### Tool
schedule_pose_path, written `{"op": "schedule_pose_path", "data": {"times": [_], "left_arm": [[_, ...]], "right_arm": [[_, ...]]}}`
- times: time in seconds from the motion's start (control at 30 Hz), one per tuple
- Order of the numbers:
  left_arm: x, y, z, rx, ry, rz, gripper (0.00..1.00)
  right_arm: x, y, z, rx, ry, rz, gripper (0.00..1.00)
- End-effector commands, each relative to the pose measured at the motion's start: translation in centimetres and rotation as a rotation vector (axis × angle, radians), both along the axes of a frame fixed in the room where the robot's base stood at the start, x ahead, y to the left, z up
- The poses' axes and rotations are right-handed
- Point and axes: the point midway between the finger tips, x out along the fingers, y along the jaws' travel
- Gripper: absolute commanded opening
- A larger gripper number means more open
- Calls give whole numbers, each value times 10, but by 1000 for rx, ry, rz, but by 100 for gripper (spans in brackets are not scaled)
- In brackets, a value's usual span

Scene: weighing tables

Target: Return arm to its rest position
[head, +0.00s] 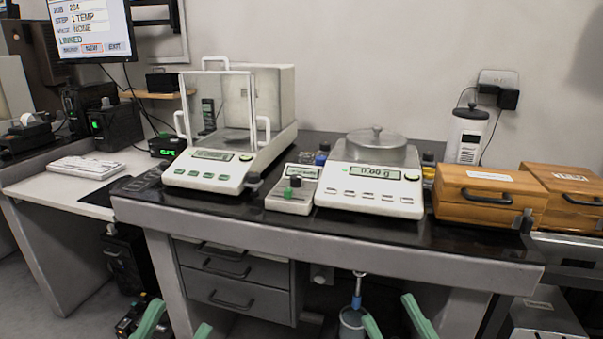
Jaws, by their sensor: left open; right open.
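My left gripper (176,324) shows at the bottom edge of the head view, left of centre. Its two green fingers are apart with nothing between them. My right gripper (396,321) shows at the bottom edge, right of centre. Its green fingers are also apart and empty. Both grippers appear low in front of the weighing table (330,237), clear of the things on its top. The arms behind the fingers are out of frame.
On the table stand an analytical balance with a glass shield (215,172), a small grey box (292,190), a top-loading balance (370,190) and wooden cases (487,195). Drawers (240,275) and a bucket (352,322) are below. A side desk with keyboard (87,168) stands left.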

Motion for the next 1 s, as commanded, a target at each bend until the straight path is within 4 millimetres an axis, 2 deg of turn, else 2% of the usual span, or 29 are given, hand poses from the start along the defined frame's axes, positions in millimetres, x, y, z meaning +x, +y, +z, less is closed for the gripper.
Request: {"op": "schedule_pose_path", "data": {"times": [0.1, 0.2, 0.27, 0.47, 0.7, 0.87, 1.0], "left_arm": [[0, 0, 0, 0, 0, 0, 50], [2, 0, 3, 1, 11, 3, 50], [14, 2, 5, 3, 76, 17, 50], [43, 7, -9, 9, 277, 62, 50], [71, 19, -44, 24, 616, 130, 50], [71, 27, -79, 34, 877, 175, 50], [56, 34, -109, 44, 1106, 210, 50]], "right_arm": [[-39, -6, 37, -26, -158, -13, 57], [-64, -10, 64, -47, -260, -27, 57], [-49, -11, 64, -49, -185, -39, 57], [-18, -17, 49, -61, 22, -77, 57], [10, -28, 14, -85, 364, -134, 57], [10, -37, -21, -101, 626, -170, 57], [-5, -44, -52, -115, 857, -196, 57]]}}
